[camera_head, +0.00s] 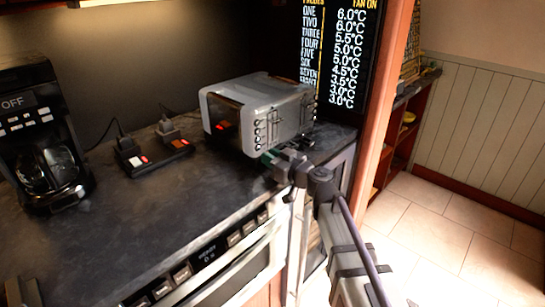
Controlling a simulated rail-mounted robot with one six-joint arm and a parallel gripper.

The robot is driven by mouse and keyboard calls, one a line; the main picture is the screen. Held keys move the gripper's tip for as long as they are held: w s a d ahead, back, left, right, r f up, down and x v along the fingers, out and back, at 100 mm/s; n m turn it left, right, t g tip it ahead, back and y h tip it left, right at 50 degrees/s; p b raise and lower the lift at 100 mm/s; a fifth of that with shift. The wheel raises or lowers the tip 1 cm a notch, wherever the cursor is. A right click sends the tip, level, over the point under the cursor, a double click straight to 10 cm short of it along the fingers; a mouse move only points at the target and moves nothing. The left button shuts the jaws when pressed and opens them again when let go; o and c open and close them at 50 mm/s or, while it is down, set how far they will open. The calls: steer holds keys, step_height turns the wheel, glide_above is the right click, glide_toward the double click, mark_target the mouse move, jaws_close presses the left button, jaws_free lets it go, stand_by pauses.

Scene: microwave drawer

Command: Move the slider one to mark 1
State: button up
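No slider marked one and no mark 1 can be made out. A dark wall panel (333,55) lists words such as ONE, TWO and THREE beside temperatures; ONE reads 6.0°C. My gripper (275,159) is at the counter's right end, in front of the lower right part of a grey toaster-like appliance (270,98). Small knobs or buttons (259,137) line that appliance's front corner. The fingertips are small and dark, with a greenish patch near them. I cannot tell whether they are open or touch anything.
A black coffee machine (45,140) showing OFF stands at left. A power strip (155,153) with red switches and plugs lies on the dark counter (120,215). An oven front (215,265) is below. An orange-brown post (385,100) stands at right, with open tiled floor (440,220) beyond.

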steer(key=o, duration=0.3)
steer(key=v, duration=1)
steer(key=shift+s+d, duration=0.25)
